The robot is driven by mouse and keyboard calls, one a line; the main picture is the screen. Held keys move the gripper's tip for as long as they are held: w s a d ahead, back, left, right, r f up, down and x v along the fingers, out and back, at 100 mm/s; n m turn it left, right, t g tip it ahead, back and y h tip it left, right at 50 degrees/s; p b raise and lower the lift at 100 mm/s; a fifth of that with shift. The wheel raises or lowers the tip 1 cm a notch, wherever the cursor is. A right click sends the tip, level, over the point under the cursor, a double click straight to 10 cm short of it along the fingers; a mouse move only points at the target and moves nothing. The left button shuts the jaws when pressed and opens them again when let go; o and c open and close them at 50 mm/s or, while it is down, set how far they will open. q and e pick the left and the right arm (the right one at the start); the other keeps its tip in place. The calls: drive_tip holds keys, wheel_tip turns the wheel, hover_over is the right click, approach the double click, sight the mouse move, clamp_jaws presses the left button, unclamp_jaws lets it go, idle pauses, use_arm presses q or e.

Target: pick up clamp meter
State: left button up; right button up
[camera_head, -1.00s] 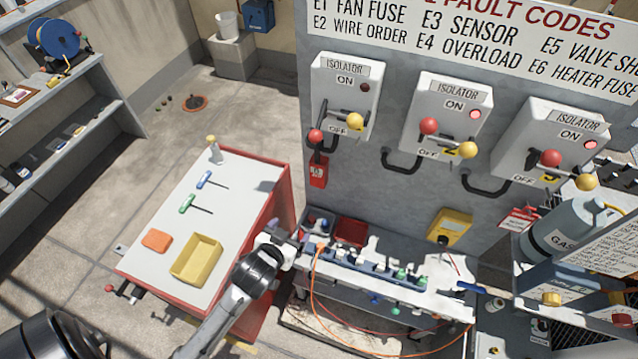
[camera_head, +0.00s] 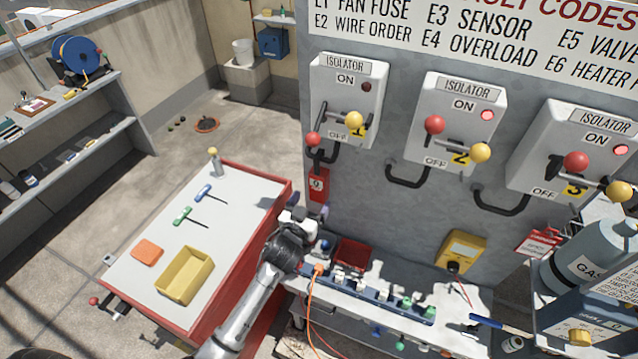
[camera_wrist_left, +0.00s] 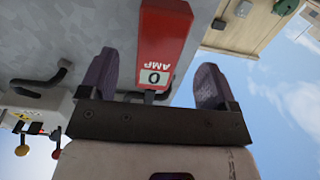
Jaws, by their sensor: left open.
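The clamp meter looks to be the red device (camera_head: 319,185) hanging on the grey panel below the first isolator. In the left wrist view the red body (camera_wrist_left: 165,45) carries a white label reading AMP and 0, upside down. My left gripper (camera_head: 318,214) is just below it in the head view. In the left wrist view the gripper (camera_wrist_left: 154,80) is open, with one dark finger on each side of the red body and gaps to both. I cannot tell how deep the body sits between them. My right gripper is not in view.
Isolator boxes with levers (camera_head: 345,95) stick out from the panel above. A bench (camera_head: 455,295) with a blue terminal strip and orange cable is below. A yellow meter (camera_head: 460,252) sits right. A red-sided cart (camera_head: 236,235) with a yellow tray (camera_head: 186,275) stands left.

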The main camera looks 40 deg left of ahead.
sight(316, 193)
use_arm(q)
drive_tip(key=shift+p+x, duration=0.3)
drive_tip(key=shift+x, duration=2.65)
drive_tip(key=shift+c, duration=0.5)
drive_tip(key=c, duration=1)
